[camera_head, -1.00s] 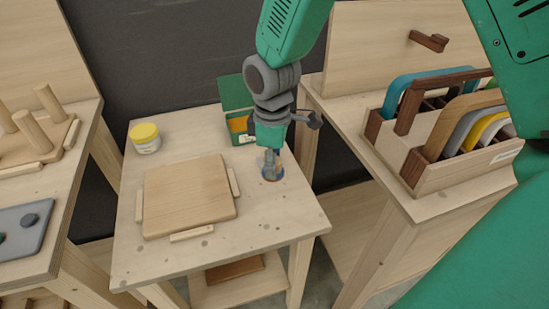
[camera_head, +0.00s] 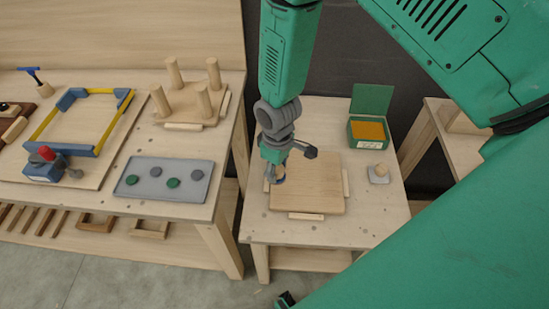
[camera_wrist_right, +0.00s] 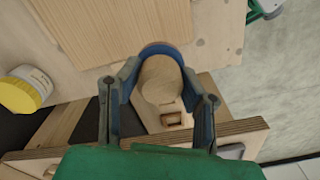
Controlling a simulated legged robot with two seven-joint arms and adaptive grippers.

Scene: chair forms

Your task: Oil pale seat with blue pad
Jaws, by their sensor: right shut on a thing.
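The pale square seat (camera_head: 307,184) lies flat on the small table, with wooden strips along its edges. My right gripper (camera_head: 277,176) is at the seat's left edge, pointing down. In the right wrist view it is shut on the round wooden knob (camera_wrist_right: 158,80) of the blue pad (camera_wrist_right: 165,49), whose blue rim shows beyond the knob. The seat (camera_wrist_right: 120,30) is just beyond the pad there. Whether the pad touches the seat is hidden. My left gripper is not clearly in view.
An open green box (camera_head: 368,131) with amber contents stands at the table's back right. A pale pad with a wooden knob (camera_head: 379,171) sits right of the seat. A yellow-lidded jar (camera_wrist_right: 25,90) shows in the wrist view. A workbench (camera_head: 190,203) stands on the left.

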